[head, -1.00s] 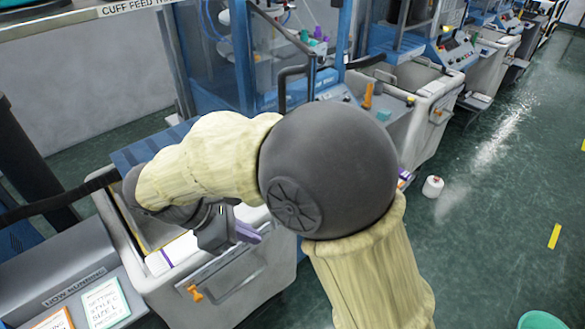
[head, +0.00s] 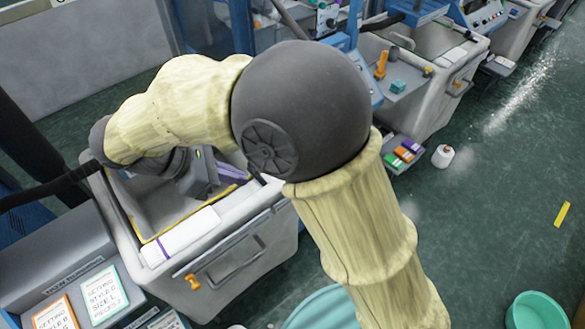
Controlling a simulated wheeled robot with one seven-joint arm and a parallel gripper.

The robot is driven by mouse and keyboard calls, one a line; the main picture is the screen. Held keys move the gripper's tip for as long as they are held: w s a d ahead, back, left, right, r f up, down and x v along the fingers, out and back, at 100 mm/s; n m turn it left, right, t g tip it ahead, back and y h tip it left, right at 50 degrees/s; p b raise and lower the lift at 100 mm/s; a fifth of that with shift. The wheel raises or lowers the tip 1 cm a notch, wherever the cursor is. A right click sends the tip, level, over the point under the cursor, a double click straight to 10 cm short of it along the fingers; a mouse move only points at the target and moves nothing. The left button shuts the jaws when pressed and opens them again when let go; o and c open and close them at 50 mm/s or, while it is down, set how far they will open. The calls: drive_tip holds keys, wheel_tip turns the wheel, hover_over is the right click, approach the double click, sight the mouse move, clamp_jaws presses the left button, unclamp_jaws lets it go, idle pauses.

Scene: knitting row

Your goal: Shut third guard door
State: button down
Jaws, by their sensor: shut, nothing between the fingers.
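My gripper (head: 230,172) is shut and empty, with purple fingertips over the grey bin (head: 272,242) in front of the nearest machine. My arm hides part of the bin and the machine behind it. The blue-framed guard (head: 240,27) of that machine shows only in its lower part, cut off by the top edge of the picture. A dark bar slants across the guard opening. I cannot tell which guard door is the third. My gripper is apart from the guard frame, lower and nearer.
Signs (head: 104,290) stand on a grey unit at lower left. Another teal tub (head: 322,309) is partly behind my arm. The right floor is mostly clear.

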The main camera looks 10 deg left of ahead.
drive_tip(key=d+r+p+x, duration=0.2)
drive_tip(key=p+x, duration=0.2)
drive_tip(key=x, duration=0.8)
drive_tip(key=shift+w+d+f, duration=0.2)
drive_tip(key=shift+w+f, duration=0.05)
drive_tip(key=shift+w, duration=0.15)
drive_tip(key=shift+d, duration=0.1)
